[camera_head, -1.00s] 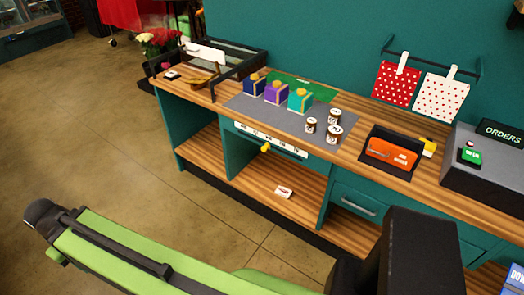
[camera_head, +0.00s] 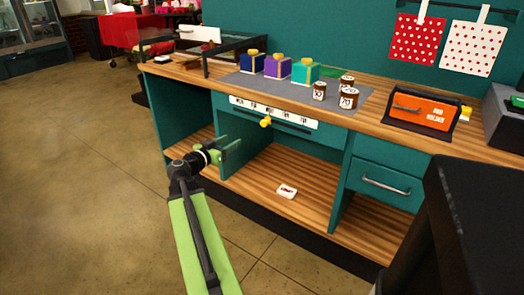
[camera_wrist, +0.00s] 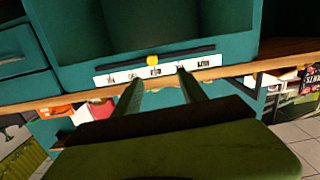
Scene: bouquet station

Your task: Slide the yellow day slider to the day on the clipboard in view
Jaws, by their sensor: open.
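The yellow day slider (camera_head: 265,122) is a small knob on a dark slot in the teal front under the counter. A white strip of day labels (camera_head: 297,118) runs above it in the head view. In the wrist view, which looks upside down, the slider (camera_wrist: 153,60) stands at the middle label of the strip (camera_wrist: 120,75). My green gripper (camera_head: 232,147) is open and empty, in front of the counter, below and left of the slider in the head view. In the wrist view its fingers (camera_wrist: 158,80) point toward the strip, apart from the slider.
Several colored boxes with yellow tops (camera_head: 277,67) and brown jars (camera_head: 348,97) stand on a grey mat. An orange holder (camera_head: 420,108) is to their right. A small white card (camera_head: 287,191) lies on the lower shelf. A drawer handle (camera_head: 386,186) juts out at right. The floor is clear.

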